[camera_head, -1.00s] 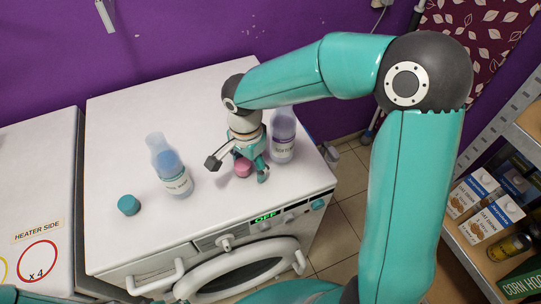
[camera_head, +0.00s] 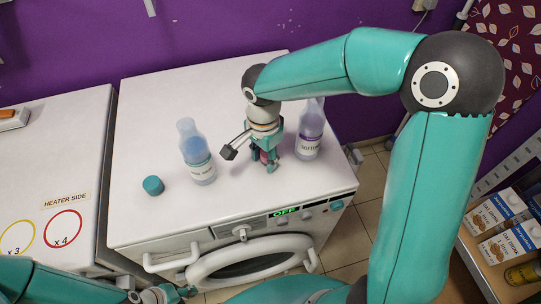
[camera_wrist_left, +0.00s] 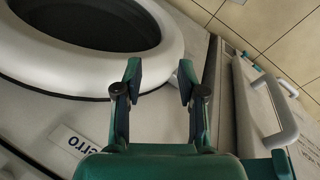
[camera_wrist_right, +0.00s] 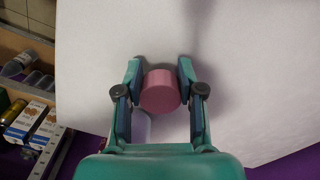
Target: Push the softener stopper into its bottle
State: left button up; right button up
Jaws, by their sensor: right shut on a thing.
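The pink stopper (camera_head: 264,157) is between the fingers of my right gripper (camera_head: 263,160) above the white washer top; I cannot tell whether it still touches the surface. In the right wrist view the fingers (camera_wrist_right: 160,78) are shut on the sides of the round pink stopper (camera_wrist_right: 160,91). The softener bottle (camera_head: 309,138), clear with a purple-banded label, stands upright just right of this gripper. A pale part of it (camera_wrist_right: 141,127) shows below the stopper in the right wrist view. My left gripper (camera_head: 168,294) is low before the washer; its fingers (camera_wrist_left: 159,78) are open and empty.
A blue bottle (camera_head: 197,158) without a cap stands on the washer (camera_head: 240,80) to the left, with a teal cap (camera_head: 153,185) near it. The washer's round door (camera_head: 250,262) is below. Shelves with cartons (camera_head: 495,212) stand at right.

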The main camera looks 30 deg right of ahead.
aim_at(265, 155)
pick_arm(q)
jog(key=shift+r+p, duration=1)
jog(key=shift+r, duration=0.2)
pick_arm(e)
jog(key=shift+r, duration=1.8)
jog(key=shift+d, duration=0.1)
